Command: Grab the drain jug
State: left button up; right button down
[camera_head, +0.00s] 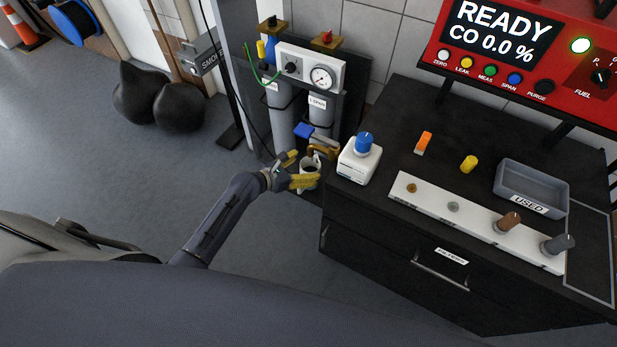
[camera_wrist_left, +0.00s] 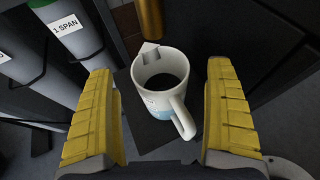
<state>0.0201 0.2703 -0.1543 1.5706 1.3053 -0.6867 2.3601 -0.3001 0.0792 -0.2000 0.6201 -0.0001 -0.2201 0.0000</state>
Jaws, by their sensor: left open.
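The drain jug (camera_wrist_left: 155,82) is a white mug-like jug with a dark inside and a light blue patch. In the left wrist view it stands upright on a dark surface, with its handle toward the lower right. It also shows in the head view (camera_head: 309,166), partly covered by my gripper. My left gripper (camera_head: 298,168) has yellow fingers and is open. In the left wrist view its fingers (camera_wrist_left: 165,120) lie on either side of the jug, with gaps between them and it. My right gripper is not in view.
A brass fitting (camera_wrist_left: 150,18) hangs just behind the jug. Grey cylinders (camera_head: 320,115) stand beside it under a gauge panel (camera_head: 310,66). The black cabinet (camera_head: 400,245) is close on the right, with a white box (camera_head: 357,165) on its corner. Open floor (camera_head: 90,170) lies left.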

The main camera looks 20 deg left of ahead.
pick_arm(q)
jog(key=shift+x, duration=0.85)
jog(key=shift+f, duration=0.1)
jog(key=shift+c, duration=0.2)
jog(key=c, duration=1.6)
jog(key=shift+c, duration=0.2)
